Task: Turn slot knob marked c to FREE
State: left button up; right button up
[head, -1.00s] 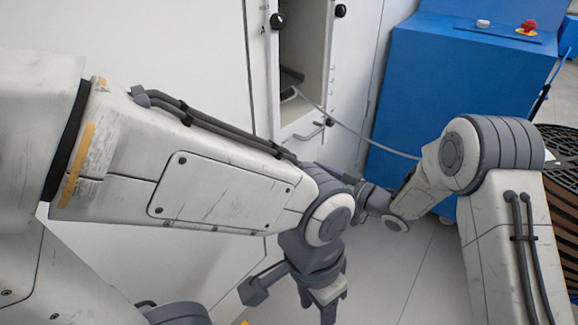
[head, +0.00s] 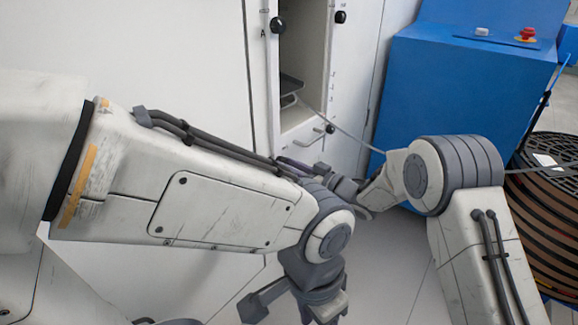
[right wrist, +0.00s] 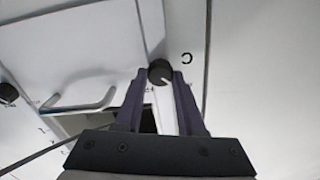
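The slot knob marked c (right wrist: 160,73) is a round dark knob with a pale pointer line, on a white panel strip beside a letter C. My right gripper (right wrist: 159,75) has its two purple-grey fingers apart, one on each side of the knob. I cannot tell whether either finger touches it. In the head view my right gripper (head: 299,166) is at the white cabinet's front, partly covered by my left arm, and the knob is hidden there. The FREE mark cannot be read.
Other dark knobs (head: 277,25) (head: 340,17) (head: 330,129) sit on the white cabinet (head: 190,60). A bar handle (right wrist: 80,103) is near the gripper. A grey strand (head: 350,135) runs toward the reel (head: 555,200). A blue cabinet (head: 465,90) stands right.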

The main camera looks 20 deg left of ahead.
grip_shut()
jog(key=m+p, duration=0.3)
jog(key=p, duration=0.1)
jog(key=m+p, duration=0.3)
jog(key=p, duration=0.2)
jog(key=shift+r+m, duration=0.2)
jog(key=shift+m, duration=0.2)
jog(key=shift+m+p, duration=0.4)
jog(key=shift+p, duration=0.1)
jog(key=m+p, duration=0.1)
jog(key=m, duration=0.2)
jog(key=m+p, duration=0.2)
jog(key=m, duration=0.1)
jog(key=m+p, duration=0.2)
jog(key=m, duration=0.2)
jog(key=shift+d+f, duration=0.1)
jog(key=shift+f, duration=0.25)
jog(key=shift+m, duration=0.3)
